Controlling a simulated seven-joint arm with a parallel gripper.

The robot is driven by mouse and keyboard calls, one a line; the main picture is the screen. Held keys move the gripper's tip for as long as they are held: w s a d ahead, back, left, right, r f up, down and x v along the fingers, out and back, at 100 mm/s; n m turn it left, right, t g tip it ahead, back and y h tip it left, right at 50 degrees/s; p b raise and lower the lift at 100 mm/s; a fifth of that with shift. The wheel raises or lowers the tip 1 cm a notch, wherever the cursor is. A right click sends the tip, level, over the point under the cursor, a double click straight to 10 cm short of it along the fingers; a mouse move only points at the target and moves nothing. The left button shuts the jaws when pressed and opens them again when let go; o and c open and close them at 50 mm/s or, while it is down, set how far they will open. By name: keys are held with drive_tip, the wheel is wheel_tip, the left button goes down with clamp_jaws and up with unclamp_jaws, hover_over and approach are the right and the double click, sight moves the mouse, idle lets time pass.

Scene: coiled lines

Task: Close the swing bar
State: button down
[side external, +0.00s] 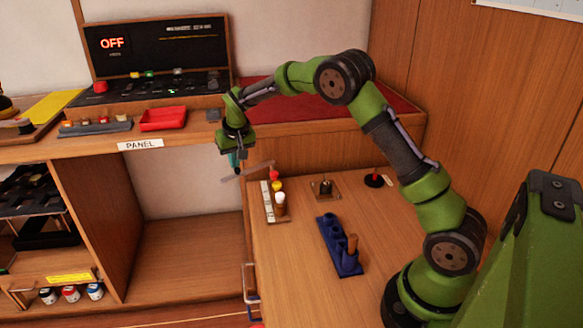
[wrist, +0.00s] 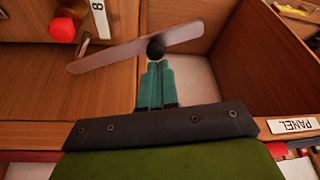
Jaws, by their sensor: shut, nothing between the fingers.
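The swing bar (side external: 248,171) is a flat, pale, round-ended strip beside the left edge of the lower bench in the side view. In the wrist view the bar (wrist: 105,56) slants across the picture, with a black knob (wrist: 155,49) toward its right end. My gripper (side external: 233,163) points down at the bar's left part, over the gap beside the bench. Its teal fingers (wrist: 155,66) are together and empty, with their tips right by the black knob. I cannot tell whether they touch it. The bar's pivot is not clearly visible.
A block with red, yellow and white knobs (side external: 277,187) stands close to the bar; its red knob (wrist: 62,29) shows in the wrist view. A blue holder (side external: 340,247) and a small switch plate (side external: 325,187) are on the bench. The PANEL shelf edge (side external: 140,145) is left of my gripper.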

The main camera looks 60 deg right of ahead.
drive_tip(key=s+d+n+y, duration=0.1)
drive_tip(key=s+n+y, duration=0.2)
drive_tip(key=s+n, duration=0.6)
drive_tip(key=shift+s+d+n, duration=0.2)
drive_tip(key=shift+s+n, duration=0.2)
drive_tip(key=shift+s, duration=1.15)
drive_tip(key=shift+s+d, duration=0.15)
